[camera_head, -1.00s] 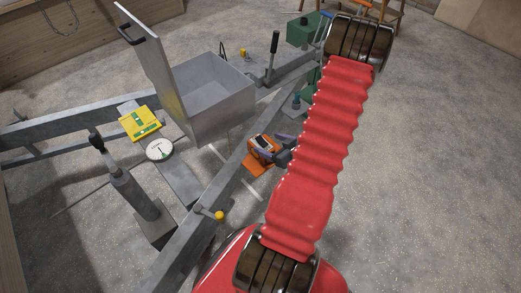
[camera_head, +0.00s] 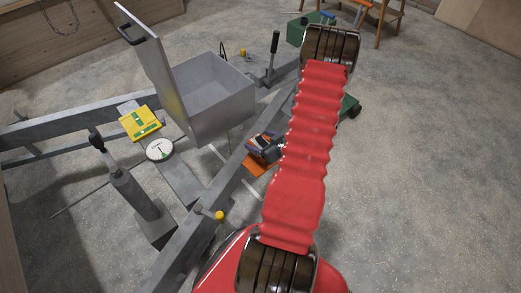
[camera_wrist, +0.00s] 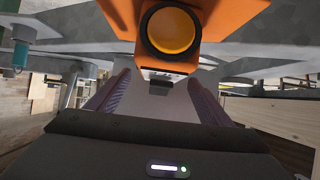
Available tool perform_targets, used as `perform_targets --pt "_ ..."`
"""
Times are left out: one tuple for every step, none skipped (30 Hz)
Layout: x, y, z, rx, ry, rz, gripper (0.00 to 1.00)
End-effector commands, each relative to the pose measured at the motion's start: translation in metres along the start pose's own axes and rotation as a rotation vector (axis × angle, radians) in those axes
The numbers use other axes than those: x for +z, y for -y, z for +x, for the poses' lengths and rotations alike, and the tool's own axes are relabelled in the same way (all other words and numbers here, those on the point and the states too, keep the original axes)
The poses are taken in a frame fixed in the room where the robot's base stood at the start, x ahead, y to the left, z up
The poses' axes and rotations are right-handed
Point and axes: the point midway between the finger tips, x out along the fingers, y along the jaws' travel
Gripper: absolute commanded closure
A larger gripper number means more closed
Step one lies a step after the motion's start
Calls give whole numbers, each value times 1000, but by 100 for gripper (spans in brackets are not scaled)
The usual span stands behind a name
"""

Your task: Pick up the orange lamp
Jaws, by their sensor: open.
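The orange lamp (camera_head: 257,168) is on the grey trailer frame at the middle of the head view, partly covered by my gripper. In the wrist view the orange lamp (camera_wrist: 222,22) is large at the top centre, with a black ring around a yellow-orange lens facing me. My gripper (camera_head: 262,147) is at the lamp in the head view. In the wrist view my gripper (camera_wrist: 155,78) is open, with one finger on each side below the lamp. I cannot tell whether the fingers touch it.
An open grey metal box (camera_head: 212,100) stands behind the lamp. A yellow case (camera_head: 140,123) and a white round dial (camera_head: 159,150) lie left. A jack post (camera_head: 130,190) stands front left, and a yellow-knobbed lever (camera_head: 219,215) is in front. The floor at right is clear.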

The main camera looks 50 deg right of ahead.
Motion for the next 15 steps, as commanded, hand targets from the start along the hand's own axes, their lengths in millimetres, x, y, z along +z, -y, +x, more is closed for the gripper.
perform_targets --pt "2 1 8 -4 1 0 26" --pt "3 1 12 -4 1 -1 26" --pt "3 1 18 -3 0 -1 26" --pt "2 0 21 -2 1 -1 26" --pt "2 0 25 -3 0 -1 26" --pt "2 0 29 -3 0 -1 26" --pt "2 0 31 -3 0 -1 26" --pt "2 0 32 -2 0 0 26" --pt "2 0 34 -1 0 1 26" --pt "2 0 34 0 0 1 26" --pt "2 0 34 0 0 1 26" --pt "2 0 34 0 0 1 26" --pt "2 0 34 0 0 1 26" --pt "2 0 34 0 0 1 26" --pt "2 0 34 0 0 1 26"
